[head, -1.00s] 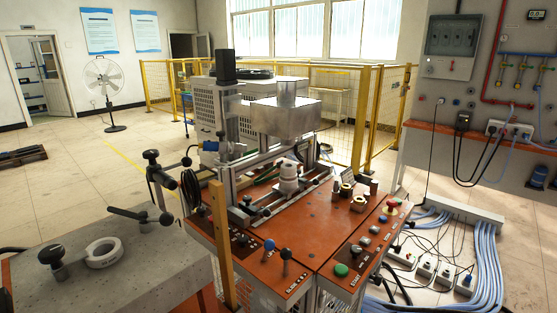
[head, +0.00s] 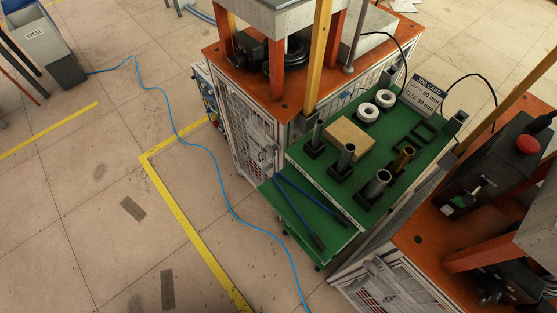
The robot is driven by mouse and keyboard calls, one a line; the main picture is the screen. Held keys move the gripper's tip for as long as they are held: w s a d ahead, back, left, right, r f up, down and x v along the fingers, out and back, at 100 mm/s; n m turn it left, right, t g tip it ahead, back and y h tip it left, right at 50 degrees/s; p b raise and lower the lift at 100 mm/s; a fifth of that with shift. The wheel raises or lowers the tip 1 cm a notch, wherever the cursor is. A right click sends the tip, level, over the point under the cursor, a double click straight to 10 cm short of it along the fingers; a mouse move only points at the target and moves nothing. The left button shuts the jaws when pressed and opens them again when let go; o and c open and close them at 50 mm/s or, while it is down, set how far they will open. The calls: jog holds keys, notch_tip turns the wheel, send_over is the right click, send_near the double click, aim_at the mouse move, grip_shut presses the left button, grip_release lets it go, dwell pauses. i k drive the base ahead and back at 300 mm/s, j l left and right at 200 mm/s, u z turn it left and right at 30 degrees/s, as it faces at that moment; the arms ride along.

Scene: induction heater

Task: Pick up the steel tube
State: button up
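Three grey metal tubes stand upright in dark square holders on a green-topped table (head: 285,212) in the head view. One grey tube (head: 317,133) is at the left, one (head: 346,156) is in the middle, and the widest (head: 376,186) is nearest the front right edge. A brass-coloured tube (head: 403,158) stands at the right. I cannot tell from looks alone which grey tube is the steel one. My gripper is not in view.
Two white rings (head: 368,114), a tan block (head: 350,138), a job card (head: 424,94) and long blue-handled tongs (head: 300,210) share the green table. Orange-topped machines stand behind and at right. A bin marked STEEL (head: 50,55) and a blue cable (head: 205,147) are on the floor.

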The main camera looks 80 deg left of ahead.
aim_at(382, 176)
jog(key=k+u, duration=0.45)
jog(key=u, duration=0.3)
jog(key=k+u, duration=0.35)
jog(key=j, duration=0.15)
jog(key=k, duration=0.1)
